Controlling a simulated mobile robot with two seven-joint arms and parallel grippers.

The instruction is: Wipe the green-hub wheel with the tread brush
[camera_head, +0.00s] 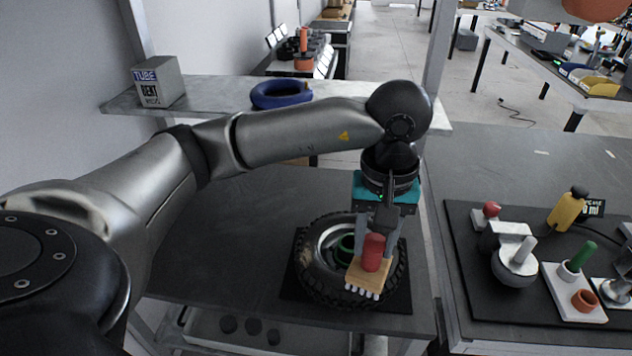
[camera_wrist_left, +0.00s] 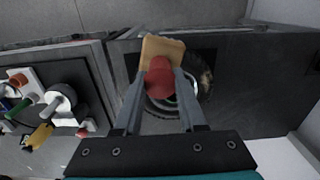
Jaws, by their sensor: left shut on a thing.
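The wheel (camera_head: 318,281) lies flat on a black mat (camera_head: 289,290) on the grey bench, with a green hub (camera_head: 345,246) in its middle. My left gripper (camera_head: 376,240) is shut on the red handle of the tread brush (camera_head: 367,276). The brush has a wooden block and pale bristles pointing down. It is over the near right part of the wheel; I cannot tell if the bristles touch the tread. In the left wrist view the brush (camera_wrist_left: 157,50) hides much of the wheel (camera_wrist_left: 205,80).
A shelf behind holds a grey box (camera_head: 158,82) marked TUBE BENT and a blue ring (camera_head: 281,94). On the right bench, a dark mat (camera_head: 462,235) carries several tools, including a yellow bottle (camera_head: 567,210). Bare bench lies left of the wheel.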

